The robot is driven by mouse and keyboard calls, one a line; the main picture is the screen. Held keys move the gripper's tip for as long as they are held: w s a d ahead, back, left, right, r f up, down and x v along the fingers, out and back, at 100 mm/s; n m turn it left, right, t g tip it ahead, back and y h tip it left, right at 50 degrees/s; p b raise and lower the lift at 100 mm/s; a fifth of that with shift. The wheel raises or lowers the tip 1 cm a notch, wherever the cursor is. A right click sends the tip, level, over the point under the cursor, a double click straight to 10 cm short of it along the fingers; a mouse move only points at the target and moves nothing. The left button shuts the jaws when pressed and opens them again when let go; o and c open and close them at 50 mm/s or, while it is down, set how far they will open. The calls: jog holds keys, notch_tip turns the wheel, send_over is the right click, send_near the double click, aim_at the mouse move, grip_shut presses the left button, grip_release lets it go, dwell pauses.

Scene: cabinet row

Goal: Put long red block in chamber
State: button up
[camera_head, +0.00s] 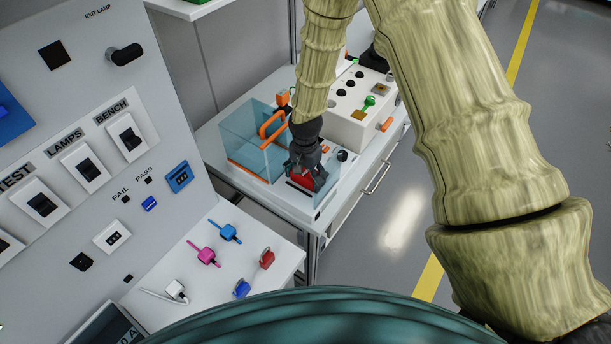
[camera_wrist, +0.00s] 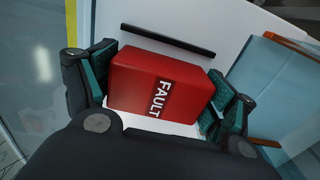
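The red block (camera_wrist: 160,84), with a white FAULT label, lies between the two fingers of my gripper (camera_wrist: 160,90) in the wrist view. The finger pads are right beside its two short sides; I cannot tell whether they press on it. In the head view my gripper (camera_head: 308,176) points down over the white bench top, with part of the red block (camera_head: 302,181) showing under it. The clear-walled chamber (camera_head: 243,142), with an orange handle (camera_head: 270,125), stands just left of my gripper. Its bluish wall (camera_wrist: 265,85) also shows at right in the wrist view.
A white box with black knobs and a green button (camera_head: 358,108) stands behind my gripper. A black strip (camera_wrist: 168,41) lies beside the block. A grey switch panel (camera_head: 85,150) is at left. A lower shelf (camera_head: 215,275) holds several small coloured pieces. Floor at right is clear.

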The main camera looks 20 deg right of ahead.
aim_at(306, 172)
jog(key=shift+r, duration=0.2)
notch_tip(306, 172, up, 12)
jog(key=b, duration=0.3)
jog(key=shift+b, duration=0.4)
dwell(0.3)
jog(key=shift+c, duration=0.5)
dwell(0.8)
